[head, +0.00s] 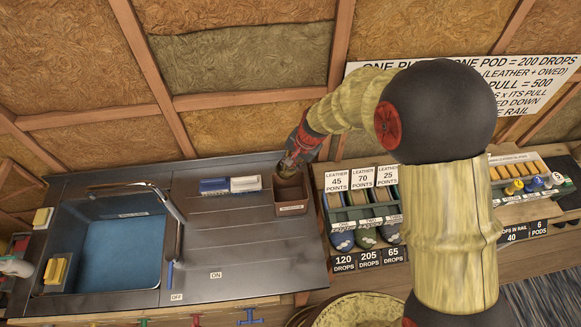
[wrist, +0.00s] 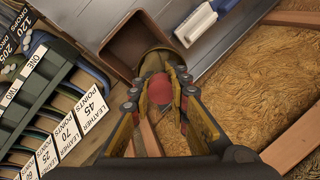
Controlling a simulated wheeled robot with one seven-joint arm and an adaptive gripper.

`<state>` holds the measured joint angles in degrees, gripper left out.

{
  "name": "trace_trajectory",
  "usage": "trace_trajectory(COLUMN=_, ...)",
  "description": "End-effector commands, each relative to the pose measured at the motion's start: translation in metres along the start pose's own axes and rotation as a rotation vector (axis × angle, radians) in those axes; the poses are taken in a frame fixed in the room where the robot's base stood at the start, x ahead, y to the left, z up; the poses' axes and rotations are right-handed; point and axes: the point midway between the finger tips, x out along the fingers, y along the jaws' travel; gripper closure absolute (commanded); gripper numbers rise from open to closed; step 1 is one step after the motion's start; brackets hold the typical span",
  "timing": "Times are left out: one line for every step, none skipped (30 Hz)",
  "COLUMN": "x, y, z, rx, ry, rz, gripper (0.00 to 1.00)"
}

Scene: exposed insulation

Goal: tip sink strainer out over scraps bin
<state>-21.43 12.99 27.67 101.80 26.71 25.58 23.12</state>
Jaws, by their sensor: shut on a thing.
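The scraps bin (head: 291,208) is a small brown open box at the right end of the dark counter; in the wrist view it is the square brown box (wrist: 112,45). My gripper (head: 289,165) is at the bin's far edge, pointing down towards it. In the wrist view my gripper (wrist: 168,90) is shut on a dull brass-brown round thing (wrist: 154,55), which I take for the sink strainer. It overlaps the bin's near corner in that view. A red round part shows between the fingers. The strainer's mouth and contents are hidden, and its tilt is unclear.
A blue-bottomed sink (head: 115,250) with a tap is at the left. Blue and white blocks (head: 230,185) lie left of the bin. A rack of labelled compartments (head: 362,213) stands close on its right. The insulated wall is close behind. The middle counter is clear.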

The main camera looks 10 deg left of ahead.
Motion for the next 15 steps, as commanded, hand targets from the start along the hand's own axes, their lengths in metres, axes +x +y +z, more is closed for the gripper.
trace_trajectory(x=0.0014, y=0.0008, z=-0.0001, rx=-0.001, ry=0.001, rz=-0.004, gripper=1.0)
trace_trajectory(x=0.0012, y=0.0008, z=0.0, rx=-0.001, ry=0.001, rz=-0.006, gripper=1.0)
trace_trajectory(x=0.0008, y=0.0007, z=0.0001, rx=0.0, ry=0.001, rz=-0.008, gripper=1.0)
trace_trajectory(x=0.0005, y=0.0006, z=0.0001, rx=0.0, ry=0.001, rz=-0.009, gripper=1.0)
trace_trajectory(x=0.0002, y=0.0005, z=0.0001, rx=0.0, ry=0.001, rz=-0.01, gripper=1.0)
trace_trajectory(x=-0.0001, y=0.0003, z=0.0001, rx=0.0, ry=0.002, rz=-0.011, gripper=1.0)
trace_trajectory(x=-0.0002, y=0.0003, z=0.0001, rx=0.0, ry=0.002, rz=-0.012, gripper=1.0)
trace_trajectory(x=-0.0003, y=0.0003, z=0.0, rx=0.0, ry=0.002, rz=-0.012, gripper=1.0)
trace_trajectory(x=-0.0002, y=0.0003, z=-0.0001, rx=0.0, ry=0.002, rz=-0.014, gripper=1.0)
trace_trajectory(x=0.0, y=0.0003, z=-0.0001, rx=0.0, ry=0.002, rz=-0.015, gripper=1.0)
trace_trajectory(x=0.0002, y=0.0004, z=-0.0002, rx=0.0, ry=0.003, rz=-0.017, gripper=1.0)
trace_trajectory(x=0.0007, y=0.0007, z=-0.0003, rx=0.0, ry=0.003, rz=-0.021, gripper=1.0)
trace_trajectory(x=0.0011, y=0.0009, z=-0.0004, rx=0.0, ry=0.004, rz=-0.023, gripper=1.0)
trace_trajectory(x=0.0017, y=0.0013, z=-0.0004, rx=-0.001, ry=0.004, rz=-0.027, gripper=1.0)
trace_trajectory(x=0.0024, y=0.0017, z=-0.0004, rx=-0.001, ry=0.005, rz=-0.032, gripper=1.0)
